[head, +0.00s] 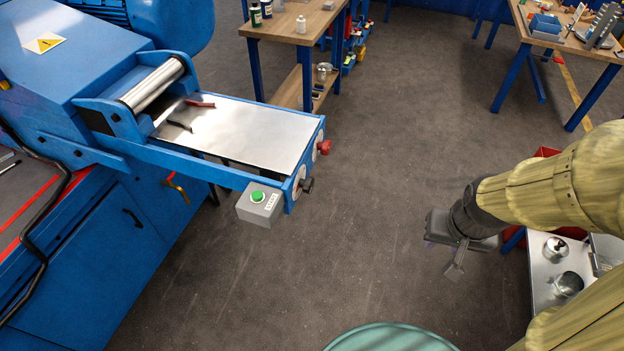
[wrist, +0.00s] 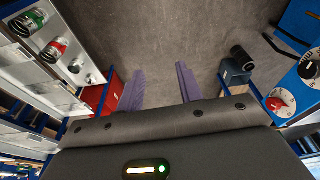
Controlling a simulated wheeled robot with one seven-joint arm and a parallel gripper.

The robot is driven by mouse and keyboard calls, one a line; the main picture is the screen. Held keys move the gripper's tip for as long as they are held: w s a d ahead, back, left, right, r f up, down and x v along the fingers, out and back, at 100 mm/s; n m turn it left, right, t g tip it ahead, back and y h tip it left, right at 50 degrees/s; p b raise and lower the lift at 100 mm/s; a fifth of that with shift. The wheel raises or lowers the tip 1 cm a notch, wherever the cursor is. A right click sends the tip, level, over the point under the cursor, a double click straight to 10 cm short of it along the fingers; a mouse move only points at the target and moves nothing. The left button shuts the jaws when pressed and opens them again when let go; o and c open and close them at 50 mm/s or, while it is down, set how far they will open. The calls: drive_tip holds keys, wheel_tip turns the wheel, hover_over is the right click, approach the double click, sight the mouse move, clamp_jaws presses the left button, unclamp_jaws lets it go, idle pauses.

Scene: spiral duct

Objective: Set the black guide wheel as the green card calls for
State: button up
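The black guide wheel (head: 307,185) sticks out from the near corner of the blue machine's feed table in the head view, in front of a pale dial. A red wheel (head: 324,147) sits farther along the same end. In the wrist view, a dial with a dark centre (wrist: 309,69) and a dial with a red centre (wrist: 277,103) show at the right edge; pointer readings are too small to tell. My gripper (head: 456,262) is well right of the wheels, empty, fingers apart in the wrist view (wrist: 160,85). I cannot make out a green card.
A grey box with a green button (head: 259,203) is fixed beside the black wheel. A metal bench (head: 545,285) with cans stands at the right, near my arm. A green round top (head: 390,338) is at the bottom. Open floor lies between machine and gripper.

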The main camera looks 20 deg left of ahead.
drive_tip(key=o, duration=0.3)
drive_tip(key=shift+o, duration=1)
drive_tip(key=shift+w+d+f, duration=0.1)
drive_tip(key=shift+w+d, duration=0.05)
drive_tip(key=shift+w, duration=0.05)
drive_tip(key=w+a+f+n+t+y+b, duration=0.1)
drive_tip(key=w+f+n+t+y+b, duration=0.15)
drive_tip(key=w+n, duration=0.5)
drive_tip(key=w+a+f+n+t+y+b, duration=0.15)
drive_tip(key=w+n+t, duration=0.3)
drive_tip(key=w, duration=0.65)
drive_tip(key=a+f+n+g+y+b, duration=0.2)
drive_tip(key=a+f+n+y+b, duration=0.1)
drive_tip(key=a+n+y, duration=0.6)
drive_tip(key=s+n+g+y+b, duration=0.2)
drive_tip(key=s+n+g+y, duration=0.3)
drive_tip(key=s+n+g, duration=0.1)
drive_tip(key=shift+s+d+f+n, duration=0.15)
drive_tip(key=shift+s+f+n, duration=0.05)
drive_tip(key=shift+s+n, duration=0.6)
